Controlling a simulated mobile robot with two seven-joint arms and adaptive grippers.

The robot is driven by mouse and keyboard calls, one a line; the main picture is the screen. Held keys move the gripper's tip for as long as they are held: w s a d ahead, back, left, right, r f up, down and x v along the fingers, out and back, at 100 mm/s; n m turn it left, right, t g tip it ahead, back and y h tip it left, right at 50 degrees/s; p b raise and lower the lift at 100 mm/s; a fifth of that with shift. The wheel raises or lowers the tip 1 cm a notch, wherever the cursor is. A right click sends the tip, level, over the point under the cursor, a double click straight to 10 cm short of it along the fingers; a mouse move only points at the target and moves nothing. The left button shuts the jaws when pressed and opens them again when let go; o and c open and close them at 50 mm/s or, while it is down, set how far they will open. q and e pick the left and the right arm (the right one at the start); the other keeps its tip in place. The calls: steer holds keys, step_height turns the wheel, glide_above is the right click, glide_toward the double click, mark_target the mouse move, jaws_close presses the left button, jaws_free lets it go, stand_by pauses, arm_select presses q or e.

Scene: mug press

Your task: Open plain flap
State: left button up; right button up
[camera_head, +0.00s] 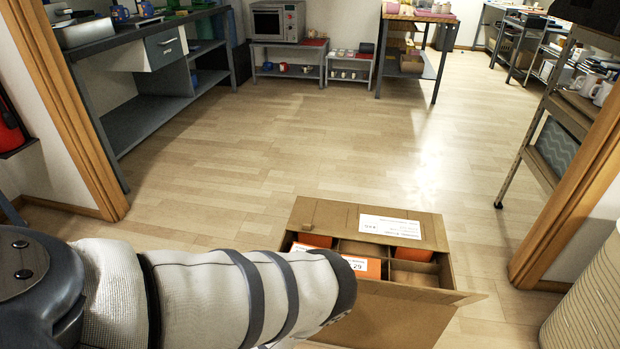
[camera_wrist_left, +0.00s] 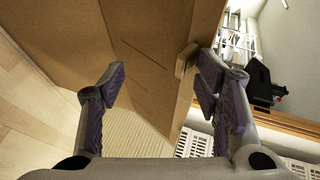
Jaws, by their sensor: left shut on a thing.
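A brown cardboard box (camera_head: 447,265) stands on the floor in the head view, its top partly open onto inner compartments. Its far flap (camera_head: 330,214) carries a white printed label. A plain, unlabelled flap (camera_head: 400,313) stretches out on the near side, its right corner sticking out past the box. In the left wrist view, brown cardboard (camera_wrist_left: 150,50) with a small tab (camera_wrist_left: 186,60) at its edge lies between and beyond the fingers. My left gripper (camera_wrist_left: 160,82) is shut on the plain flap, the right finger by the tab. My left arm hides the gripper in the head view.
An orange printed card (camera_head: 368,267) and orange items lie in the box compartments. Wooden door posts (camera_head: 575,190) stand on both sides. A striped round container (camera_head: 590,300) is at the lower right. The floor (camera_head: 300,150) beyond the box is clear up to the benches.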

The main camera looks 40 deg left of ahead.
arm_select(q)
steer(key=v, duration=1.1)
steer(key=shift+s+f, duration=0.1)
steer(key=shift+s, duration=0.05)
steer(key=shift+c, duration=0.6)
steer(key=shift+s+r, duration=0.25)
steer(key=shift+a, duration=0.1)
